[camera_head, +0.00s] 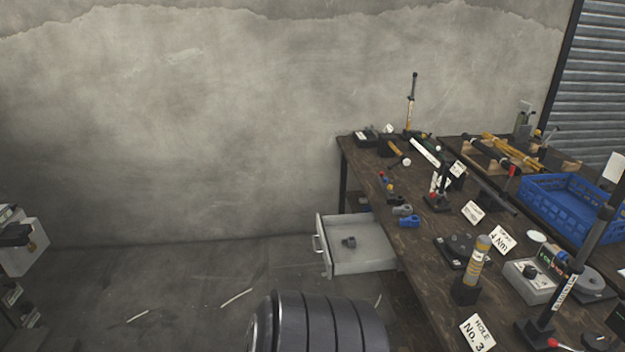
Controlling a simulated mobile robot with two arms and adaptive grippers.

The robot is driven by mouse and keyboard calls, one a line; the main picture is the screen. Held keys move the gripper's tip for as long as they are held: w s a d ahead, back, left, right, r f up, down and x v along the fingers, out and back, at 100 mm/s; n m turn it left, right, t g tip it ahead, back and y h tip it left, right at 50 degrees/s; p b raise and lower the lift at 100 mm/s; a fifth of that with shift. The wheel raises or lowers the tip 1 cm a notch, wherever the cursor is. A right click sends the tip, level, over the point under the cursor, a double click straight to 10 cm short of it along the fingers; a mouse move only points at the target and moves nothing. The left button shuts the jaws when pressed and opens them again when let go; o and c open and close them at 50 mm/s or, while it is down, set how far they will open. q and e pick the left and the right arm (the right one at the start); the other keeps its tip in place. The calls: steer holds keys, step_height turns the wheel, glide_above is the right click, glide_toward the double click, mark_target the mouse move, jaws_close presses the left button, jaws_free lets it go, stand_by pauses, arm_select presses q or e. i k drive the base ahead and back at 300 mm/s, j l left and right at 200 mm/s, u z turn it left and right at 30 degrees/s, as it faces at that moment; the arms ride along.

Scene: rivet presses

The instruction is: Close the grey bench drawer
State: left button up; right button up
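The grey bench drawer (372,240) is pulled out from under the left side of the wooden workbench (425,292). It sticks out to the left over the floor, and its front panel with a pale bar handle (319,244) faces left. The drawer's inner end is hidden under the bench top. Neither of my grippers shows in this view, and nothing is seen touching the drawer or its handle.
The bench top holds presses, tools, a blue crate (536,207) and cards, including a "HOLE No. 3" card (477,333). A dark ribbed cylinder stands at the bottom centre, below the drawer in the picture. Floor (190,280) left of the drawer is mostly clear, with pale strips.

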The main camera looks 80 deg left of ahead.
mark_target(373, 251)
steer(key=u, duration=2.3)
